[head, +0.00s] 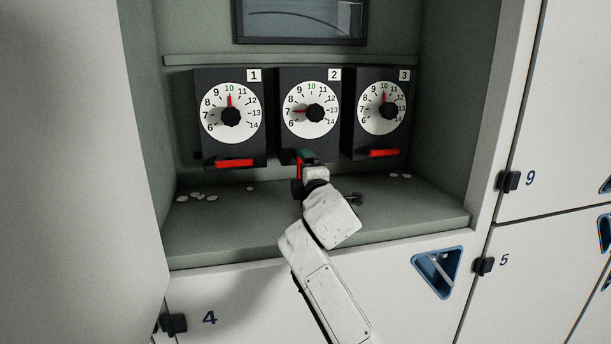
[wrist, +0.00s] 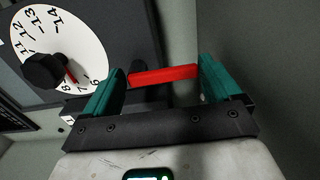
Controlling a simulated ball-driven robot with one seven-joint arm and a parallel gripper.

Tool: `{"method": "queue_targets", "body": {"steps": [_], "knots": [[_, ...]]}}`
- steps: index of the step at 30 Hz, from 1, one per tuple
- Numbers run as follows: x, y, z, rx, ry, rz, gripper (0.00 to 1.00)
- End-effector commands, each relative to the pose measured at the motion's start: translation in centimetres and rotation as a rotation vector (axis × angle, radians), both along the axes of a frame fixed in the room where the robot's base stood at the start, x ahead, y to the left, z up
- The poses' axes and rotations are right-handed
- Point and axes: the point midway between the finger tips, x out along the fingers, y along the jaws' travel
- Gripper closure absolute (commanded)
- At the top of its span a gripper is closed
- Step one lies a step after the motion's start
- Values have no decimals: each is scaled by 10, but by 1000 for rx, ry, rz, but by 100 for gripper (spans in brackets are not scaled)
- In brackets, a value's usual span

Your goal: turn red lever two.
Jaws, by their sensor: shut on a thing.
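Red lever two (head: 299,168) is under the dial box marked 2 (head: 334,75). It hangs turned down, close to upright, partly hidden by my gripper. My gripper (head: 306,158) is shut on it. In the wrist view the red lever (wrist: 164,75) spans between the two teal fingers. The dial two face (head: 296,93) is white, with its red pointer to the left, near 7. Its black knob also shows in the wrist view (wrist: 44,70).
Dial boxes 1 (head: 253,75) and 3 (head: 404,75) stand either side, pointers up at 10, with level red levers (head: 234,163) and (head: 384,153). White bits (head: 197,196) lie on the green-grey shelf (head: 235,228). Alcove walls close in both sides.

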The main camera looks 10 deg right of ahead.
Motion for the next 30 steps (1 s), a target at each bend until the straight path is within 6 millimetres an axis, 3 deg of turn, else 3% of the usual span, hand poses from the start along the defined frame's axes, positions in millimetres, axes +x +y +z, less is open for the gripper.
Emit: {"method": "queue_targets", "body": {"steps": [1,3,14,30], "knots": [[0,-3,-11,9,20,-5,6],[0,-2,-10,8,19,-5,0],[-11,-2,-8,4,12,-4,0],[-91,-1,-5,6,8,-1,0]]}}
